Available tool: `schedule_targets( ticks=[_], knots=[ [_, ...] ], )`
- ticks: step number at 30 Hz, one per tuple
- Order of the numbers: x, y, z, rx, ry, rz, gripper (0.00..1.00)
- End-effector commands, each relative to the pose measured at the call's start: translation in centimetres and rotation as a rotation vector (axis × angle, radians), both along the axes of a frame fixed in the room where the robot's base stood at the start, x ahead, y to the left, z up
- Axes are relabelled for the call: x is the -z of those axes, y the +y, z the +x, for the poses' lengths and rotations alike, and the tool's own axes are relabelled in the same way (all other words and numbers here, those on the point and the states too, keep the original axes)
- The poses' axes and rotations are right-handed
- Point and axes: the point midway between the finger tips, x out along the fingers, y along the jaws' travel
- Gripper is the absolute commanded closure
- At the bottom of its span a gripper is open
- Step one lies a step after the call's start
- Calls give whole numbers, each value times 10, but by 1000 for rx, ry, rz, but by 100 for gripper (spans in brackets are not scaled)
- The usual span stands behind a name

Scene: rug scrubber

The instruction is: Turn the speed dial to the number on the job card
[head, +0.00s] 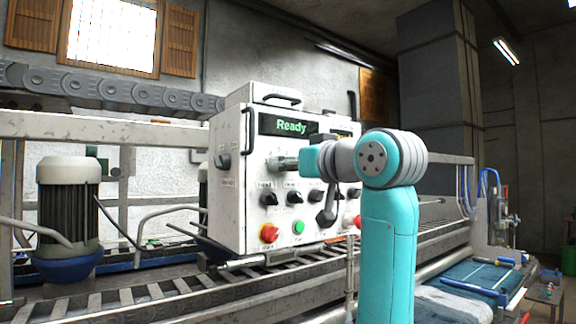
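A white control box (231,205) stands on the machine, with a lit green display (290,126) reading "Ready". Black knobs sit in a row on its front, among them one at the left (268,199) and one beside it (295,197). Their labels are too small to read, so I cannot tell which is the speed dial. My arm covers the right part of the panel. No job card can be clearly identified.
A red button (268,233) and a green button (298,227) sit low on the panel. A black knob (222,161) is on the box's left side. A roller conveyor (150,294) runs below. A motor (69,200) stands at the left.

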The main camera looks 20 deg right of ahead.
Motion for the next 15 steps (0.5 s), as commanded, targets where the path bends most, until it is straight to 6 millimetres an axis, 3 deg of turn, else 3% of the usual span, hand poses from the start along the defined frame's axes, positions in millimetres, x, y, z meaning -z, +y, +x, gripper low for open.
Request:
schedule_targets(
  ticks=[15],
  knots=[
    [0,0,0,0,-42,-128,100]
  ],
)
